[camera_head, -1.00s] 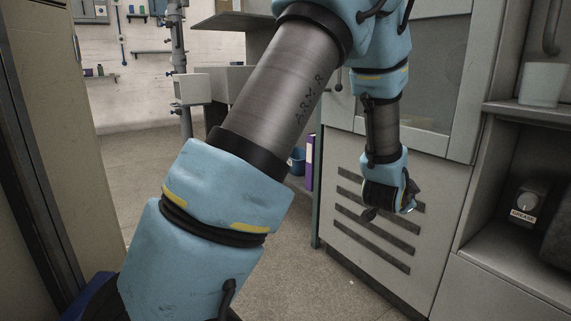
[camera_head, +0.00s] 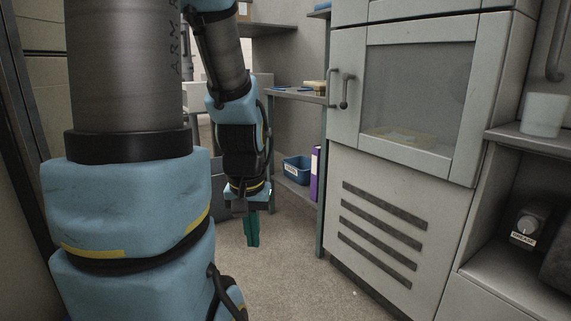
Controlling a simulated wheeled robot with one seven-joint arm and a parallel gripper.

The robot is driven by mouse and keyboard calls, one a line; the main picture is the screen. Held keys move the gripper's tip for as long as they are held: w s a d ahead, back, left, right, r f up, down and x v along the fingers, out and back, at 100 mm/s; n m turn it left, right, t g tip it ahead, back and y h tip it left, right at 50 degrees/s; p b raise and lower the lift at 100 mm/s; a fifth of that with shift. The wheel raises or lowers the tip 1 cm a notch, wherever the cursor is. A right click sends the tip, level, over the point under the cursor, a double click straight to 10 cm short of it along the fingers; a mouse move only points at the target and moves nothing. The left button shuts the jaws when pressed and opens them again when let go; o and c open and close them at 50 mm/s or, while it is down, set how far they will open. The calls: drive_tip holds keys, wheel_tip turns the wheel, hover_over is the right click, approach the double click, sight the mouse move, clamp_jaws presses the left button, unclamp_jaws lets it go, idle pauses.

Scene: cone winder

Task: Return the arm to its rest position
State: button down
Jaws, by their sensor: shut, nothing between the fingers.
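My arm (camera_head: 130,85), blue and grey with "ARM R" lettering, rises through the left side of the view and bends down again near the middle. My gripper (camera_head: 252,243) hangs from the wrist, pointing down above the open floor. Its teal fingers are together with nothing between them. It is apart from the cabinet on its right and from the shelves behind it. The top of the arm's bend is cut off by the upper edge of the picture.
A grey cabinet (camera_head: 452,215) with a glazed door (camera_head: 415,90) and dark vent slots stands on the right. Behind my gripper are a blue bin (camera_head: 297,172) and purple binder (camera_head: 315,175) on a shelf. A white cup (camera_head: 543,115) stands far right. The floor (camera_head: 300,270) is clear.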

wheel_tip(320, 180, up, 34)
drive_tip(key=p, duration=3.2)
drive_tip(key=shift+p, duration=0.35)
drive_tip(key=shift+w, duration=0.1)
